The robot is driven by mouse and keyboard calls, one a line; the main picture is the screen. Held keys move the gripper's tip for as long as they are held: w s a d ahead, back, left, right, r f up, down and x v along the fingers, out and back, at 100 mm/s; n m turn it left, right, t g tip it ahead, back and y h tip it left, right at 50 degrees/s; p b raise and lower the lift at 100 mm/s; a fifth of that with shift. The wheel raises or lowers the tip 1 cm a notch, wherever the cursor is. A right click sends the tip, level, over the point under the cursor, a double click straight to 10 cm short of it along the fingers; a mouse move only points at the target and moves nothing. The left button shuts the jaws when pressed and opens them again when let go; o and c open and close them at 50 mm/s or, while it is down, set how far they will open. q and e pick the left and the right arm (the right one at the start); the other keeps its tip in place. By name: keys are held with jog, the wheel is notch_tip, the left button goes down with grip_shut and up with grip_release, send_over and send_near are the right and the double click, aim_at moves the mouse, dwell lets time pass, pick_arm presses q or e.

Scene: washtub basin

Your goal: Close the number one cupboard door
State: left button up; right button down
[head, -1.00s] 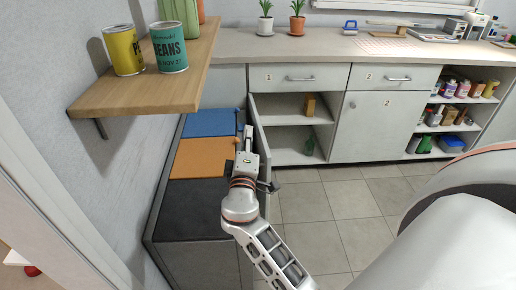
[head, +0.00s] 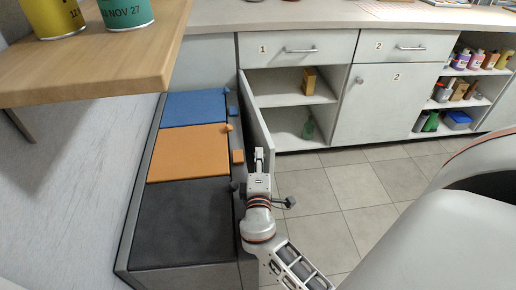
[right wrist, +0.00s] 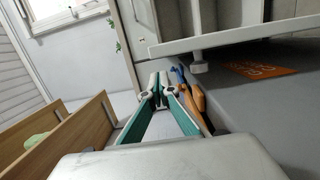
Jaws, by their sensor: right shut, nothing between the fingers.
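The number one cupboard (head: 290,85) stands below the drawer marked 1. Its door (head: 256,118) is swung wide open toward me and shows nearly edge-on, beside the row of bins. My right gripper (head: 260,155) is shut and empty, pointing forward at the door's near end. Whether it touches the door I cannot tell. In the right wrist view the green-padded fingers of the right gripper (right wrist: 164,88) come together at the tips with nothing between them. My left gripper is not in view.
Bins with blue (head: 195,108), orange (head: 188,152) and black (head: 182,220) lids stand left of the door. A wooden shelf (head: 110,70) with cans juts out at upper left. Cupboard two (head: 372,105) is closed. The tiled floor (head: 320,195) to the right is clear.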

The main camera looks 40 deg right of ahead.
jog(key=x, duration=0.6)
jog(key=shift+w+d, duration=0.2)
jog(key=shift+w, duration=0.05)
